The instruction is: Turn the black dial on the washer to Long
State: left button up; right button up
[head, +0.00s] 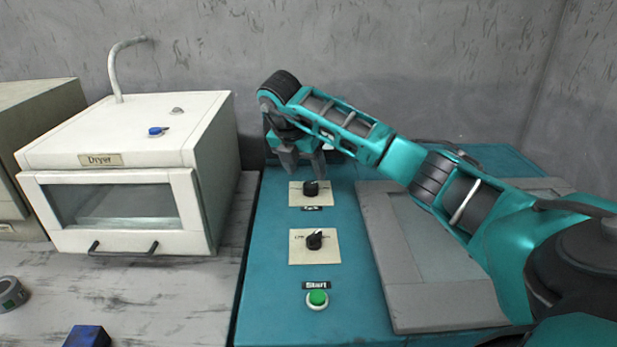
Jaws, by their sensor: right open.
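The teal washer (262,290) has two black dials on pale square plates. The upper dial (311,188) sits just below my right gripper in the picture. The lower dial (314,240) is nearer the front, and its small pointer leans up and to the right. The small print on the plates is too blurred to read surely, so I cannot tell which dial has Long. My right gripper (303,170) is open, fingers pointing down, just behind the upper dial. No contact is clear. My left gripper is not in view.
A green Start button (317,299) is in front of the dials. A grey-framed lid (440,306) lies right of them, under my right arm. A white dryer (130,170) stands left. A blue block (87,336) and a grey round part (10,294) lie at the lower left.

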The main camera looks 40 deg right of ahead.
jog(key=p+v, duration=0.2)
jog(key=v, duration=0.6)
dwell(0.4)
